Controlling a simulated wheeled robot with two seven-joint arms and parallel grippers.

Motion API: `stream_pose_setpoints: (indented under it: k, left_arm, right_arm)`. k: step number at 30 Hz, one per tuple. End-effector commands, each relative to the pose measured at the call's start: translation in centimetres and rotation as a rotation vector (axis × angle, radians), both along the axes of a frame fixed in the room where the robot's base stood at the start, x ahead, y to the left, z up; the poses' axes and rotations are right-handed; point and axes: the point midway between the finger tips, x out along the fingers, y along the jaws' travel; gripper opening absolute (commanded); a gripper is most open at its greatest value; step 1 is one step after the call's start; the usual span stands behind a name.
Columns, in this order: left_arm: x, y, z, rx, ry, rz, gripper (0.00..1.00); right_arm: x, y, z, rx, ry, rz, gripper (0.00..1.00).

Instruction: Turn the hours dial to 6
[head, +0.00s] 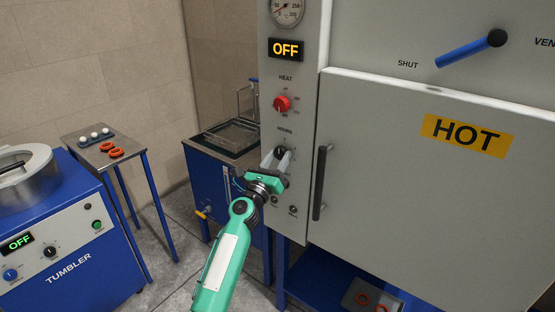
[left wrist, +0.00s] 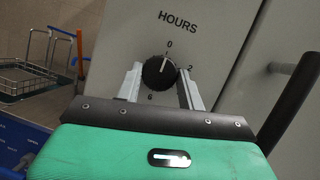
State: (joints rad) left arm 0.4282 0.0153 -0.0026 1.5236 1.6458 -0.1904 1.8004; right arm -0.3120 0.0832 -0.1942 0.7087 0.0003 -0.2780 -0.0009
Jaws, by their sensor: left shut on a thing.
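The black hours dial (left wrist: 159,73) sits on the grey panel under the word HOURS in the left wrist view. Its white mark points up, close to the 0. The 2 is at its right and the 6 at its lower left. My left gripper (left wrist: 161,78) has one finger on each side of the dial and is shut on it. In the head view the dial (head: 281,151) shows between the fingertips of my left gripper (head: 280,156). My right gripper is not in view.
A red heat knob (head: 282,104) and a display reading OFF (head: 286,49) are above the dial. The oven door's dark handle (head: 320,183) stands close at its right. A blue tank with a wire basket (head: 236,135) is at the left, then a side table and a tumbler (head: 62,245).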

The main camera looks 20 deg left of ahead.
Motion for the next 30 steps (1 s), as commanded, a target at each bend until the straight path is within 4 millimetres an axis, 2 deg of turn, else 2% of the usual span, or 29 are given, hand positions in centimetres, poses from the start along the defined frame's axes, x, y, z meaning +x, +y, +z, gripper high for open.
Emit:
stream_pose_setpoints:
  k: [1,3,14,28,30]
  left_arm:
    - [0.0,0.0,0.0,0.000,0.000,0.000,0.27]
    - [0.0,0.0,0.0,0.000,0.000,0.000,0.16]
    - [0.0,0.1,-0.3,0.053,-0.019,0.003,0.16]
    - [0.1,0.4,-0.5,0.354,-0.129,0.001,0.16]
    - [0.1,0.4,-0.5,0.398,-0.145,0.001,0.16]
  right_arm:
    - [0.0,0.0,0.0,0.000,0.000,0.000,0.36]
    - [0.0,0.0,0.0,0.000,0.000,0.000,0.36]
    - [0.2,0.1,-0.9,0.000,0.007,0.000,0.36]
    - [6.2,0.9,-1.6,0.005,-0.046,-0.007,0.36]
    - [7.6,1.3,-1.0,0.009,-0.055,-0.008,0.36]
